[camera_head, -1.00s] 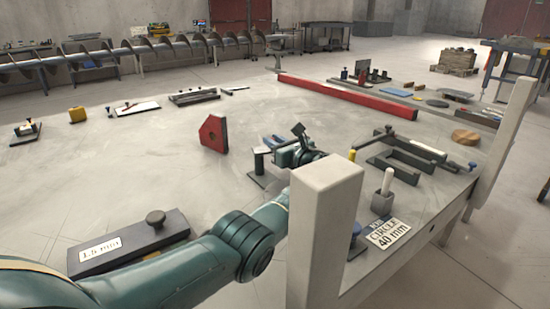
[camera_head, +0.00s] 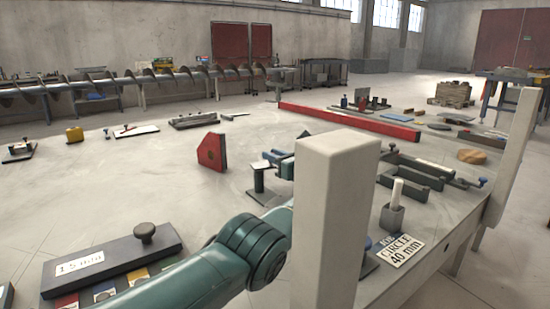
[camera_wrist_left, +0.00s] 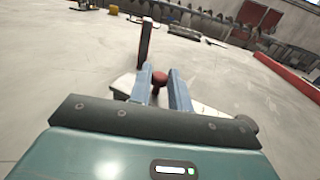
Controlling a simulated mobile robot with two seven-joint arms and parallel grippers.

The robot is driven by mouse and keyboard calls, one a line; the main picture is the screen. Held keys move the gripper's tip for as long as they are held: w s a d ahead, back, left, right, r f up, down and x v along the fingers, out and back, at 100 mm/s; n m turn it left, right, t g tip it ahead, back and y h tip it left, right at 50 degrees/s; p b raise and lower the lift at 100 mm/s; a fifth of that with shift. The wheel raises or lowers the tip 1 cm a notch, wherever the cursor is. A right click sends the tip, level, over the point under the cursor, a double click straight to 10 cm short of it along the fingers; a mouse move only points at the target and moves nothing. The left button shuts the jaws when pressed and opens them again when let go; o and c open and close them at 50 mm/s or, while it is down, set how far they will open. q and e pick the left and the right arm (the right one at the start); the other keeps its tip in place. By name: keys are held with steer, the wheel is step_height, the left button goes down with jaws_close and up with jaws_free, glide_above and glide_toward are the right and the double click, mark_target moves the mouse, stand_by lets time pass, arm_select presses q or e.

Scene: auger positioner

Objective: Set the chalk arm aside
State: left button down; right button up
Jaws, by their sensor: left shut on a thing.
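My left gripper (camera_head: 277,158) is partly hidden behind a pale post in the head view. In the left wrist view its blue-grey fingers (camera_wrist_left: 160,80) are on either side of a red knob (camera_wrist_left: 160,77). A pale flat bar (camera_wrist_left: 126,84) shows beyond and beside the fingers; I cannot tell whether the knob is fixed to it or whether it is the chalk arm. A small dark stand (camera_head: 259,182) with a pale top is just left of the gripper in the head view. My right gripper is not seen.
The pale post (camera_head: 335,220) stands close in front. A red-faced block (camera_head: 211,151) is behind the gripper to the left. Grey brackets (camera_head: 410,178), a grey holder with a white stick (camera_head: 392,215) and a "CIRCLE 40 mm" card (camera_head: 400,250) are right. A "1.5 mm" lid (camera_head: 115,255) lies front left.

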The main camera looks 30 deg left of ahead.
arm_select(q)
steer(key=c, duration=1.3)
jaws_free()
steer(key=shift+d, duration=0.15)
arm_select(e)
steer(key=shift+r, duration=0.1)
arm_select(q)
steer(key=shift+s+d+r+p, duration=0.15)
steer(key=shift+d+p, duration=0.15)
steer(key=shift+p, duration=0.05)
steer(key=p+v, duration=0.2)
steer(key=v, duration=0.4)
steer(key=shift+d, duration=0.35)
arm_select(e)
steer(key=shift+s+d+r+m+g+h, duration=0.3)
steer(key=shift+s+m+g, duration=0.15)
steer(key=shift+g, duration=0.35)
